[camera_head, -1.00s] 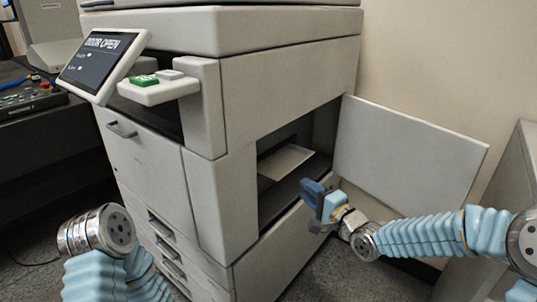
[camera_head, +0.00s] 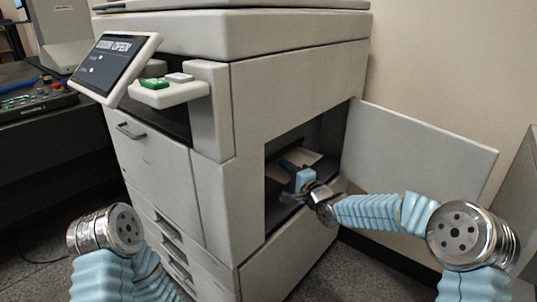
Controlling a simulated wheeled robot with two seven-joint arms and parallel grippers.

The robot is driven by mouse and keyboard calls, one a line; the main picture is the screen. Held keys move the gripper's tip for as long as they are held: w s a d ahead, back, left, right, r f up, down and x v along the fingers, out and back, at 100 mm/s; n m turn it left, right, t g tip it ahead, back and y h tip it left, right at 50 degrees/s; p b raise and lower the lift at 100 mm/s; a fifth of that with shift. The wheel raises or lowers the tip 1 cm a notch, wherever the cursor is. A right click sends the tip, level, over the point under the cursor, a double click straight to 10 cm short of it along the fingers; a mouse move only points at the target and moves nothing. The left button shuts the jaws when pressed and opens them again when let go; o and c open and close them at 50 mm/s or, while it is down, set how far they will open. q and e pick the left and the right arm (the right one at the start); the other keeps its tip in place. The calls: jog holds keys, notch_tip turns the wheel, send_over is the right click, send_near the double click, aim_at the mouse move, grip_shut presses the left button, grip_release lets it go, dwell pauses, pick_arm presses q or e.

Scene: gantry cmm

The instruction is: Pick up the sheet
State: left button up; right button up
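The sheet (camera_head: 311,156) is a pale flat piece inside the open side bay of the copier (camera_head: 285,90). My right gripper (camera_head: 290,165) reaches into the bay at the sheet's near left part and covers some of it. Its fingers are small and dark against the dark bay, so I cannot tell whether they are open or shut, or whether they touch the sheet. My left arm shows at the lower left, but its gripper is out of view.
The copier's side door (camera_head: 420,150) stands open to the right, behind my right arm. The bay's edges surround my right gripper closely. A tilted screen (camera_head: 112,62) juts from the copier's front left. A dark desk with a control panel (camera_head: 38,98) stands at the left.

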jog(key=shift+c, duration=0.3)
grip_shut()
